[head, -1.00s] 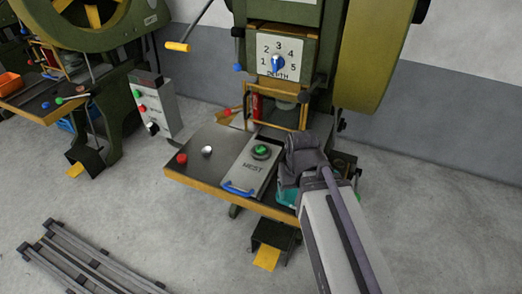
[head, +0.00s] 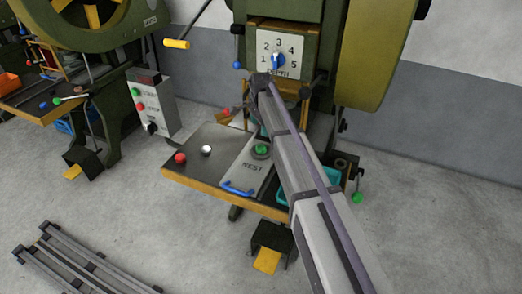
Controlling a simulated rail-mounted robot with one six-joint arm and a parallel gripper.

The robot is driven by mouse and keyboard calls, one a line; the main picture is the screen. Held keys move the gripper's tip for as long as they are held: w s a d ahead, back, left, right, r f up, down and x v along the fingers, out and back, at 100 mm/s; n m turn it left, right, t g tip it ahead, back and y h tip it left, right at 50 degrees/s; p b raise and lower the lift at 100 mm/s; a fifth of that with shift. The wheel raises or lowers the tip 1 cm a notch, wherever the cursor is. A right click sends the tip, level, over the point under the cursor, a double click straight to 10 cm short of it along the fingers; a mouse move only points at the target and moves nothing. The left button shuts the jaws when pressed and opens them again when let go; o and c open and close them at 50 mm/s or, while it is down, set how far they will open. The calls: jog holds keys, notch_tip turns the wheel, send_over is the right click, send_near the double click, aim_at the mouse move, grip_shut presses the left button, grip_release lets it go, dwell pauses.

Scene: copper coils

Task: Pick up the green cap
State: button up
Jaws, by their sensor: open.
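A green cap (head: 261,150) sits in a dark round ring on the grey plate marked NEST (head: 250,168), on the press table. It shows just left of my arm, which crosses the picture from the lower right up to the depth dial. My gripper cannot be made out; it appears hidden behind the arm. How near it is to the cap cannot be told. A second green round knob (head: 357,197) shows at the right of the table on a lever.
A red knob (head: 181,158) and a pale knob (head: 206,150) stand on the table's left. A blue handle (head: 238,189) is on the plate's front. A teal bin (head: 283,190) is partly behind my arm. The press (head: 375,55) rises behind.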

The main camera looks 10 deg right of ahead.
aim_at(261, 147)
notch_tip(261, 147, down, 11)
jog(key=b, duration=1)
jog(key=shift+f+b, duration=0.1)
jog(key=shift+b, duration=0.3)
jog(key=shift+r, duration=0.2)
jog(key=c, duration=1)
